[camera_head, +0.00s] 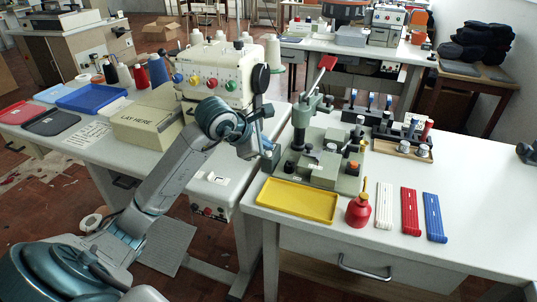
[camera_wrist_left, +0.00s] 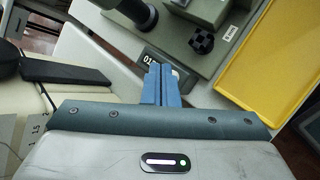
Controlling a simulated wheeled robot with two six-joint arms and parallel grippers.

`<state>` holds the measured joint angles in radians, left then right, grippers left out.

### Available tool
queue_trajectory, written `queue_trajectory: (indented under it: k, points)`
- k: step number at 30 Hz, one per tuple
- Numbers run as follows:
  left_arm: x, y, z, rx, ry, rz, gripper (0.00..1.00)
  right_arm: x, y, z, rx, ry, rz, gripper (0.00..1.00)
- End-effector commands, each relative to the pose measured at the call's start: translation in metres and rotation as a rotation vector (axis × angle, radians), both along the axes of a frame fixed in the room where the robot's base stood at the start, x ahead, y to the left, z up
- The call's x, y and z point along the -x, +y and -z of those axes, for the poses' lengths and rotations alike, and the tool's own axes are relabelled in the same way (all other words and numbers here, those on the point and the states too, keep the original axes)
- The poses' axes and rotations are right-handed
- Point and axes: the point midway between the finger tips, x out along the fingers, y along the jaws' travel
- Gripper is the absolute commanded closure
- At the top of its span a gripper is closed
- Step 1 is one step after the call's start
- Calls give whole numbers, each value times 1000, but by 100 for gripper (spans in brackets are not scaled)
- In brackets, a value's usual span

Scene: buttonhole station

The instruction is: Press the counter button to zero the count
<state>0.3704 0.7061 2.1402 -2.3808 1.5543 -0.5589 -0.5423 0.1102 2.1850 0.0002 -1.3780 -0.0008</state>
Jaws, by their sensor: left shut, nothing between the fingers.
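My left gripper (camera_head: 270,150) reaches in from the left to the left side of the green press machine (camera_head: 318,165). In the left wrist view, its blue fingers (camera_wrist_left: 162,84) are shut with nothing between them. Just beyond the fingertips is the dark counter (camera_wrist_left: 150,57), its display starting with "01" and the rest covered by the fingers. A small pale piece beside the fingertips may be its button; I cannot tell whether the fingers touch it. In the head view the counter is hidden or too small to make out.
A yellow tray (camera_head: 297,201) lies in front of the machine, with a red bottle (camera_head: 358,211) and white, red and blue strips to its right. A black knob (camera_wrist_left: 202,41) sits on the machine. The sewing machine (camera_head: 215,72) stands left. The table's right side is clear.

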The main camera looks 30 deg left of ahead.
Motion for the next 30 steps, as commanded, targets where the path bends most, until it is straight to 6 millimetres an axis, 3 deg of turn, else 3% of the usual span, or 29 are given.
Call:
queue_trajectory:
  k: [30]
  points:
    - [0, 0, 8, 0, 0, 0, 100, 1, 0, 8, -1, 0, 1, 64]
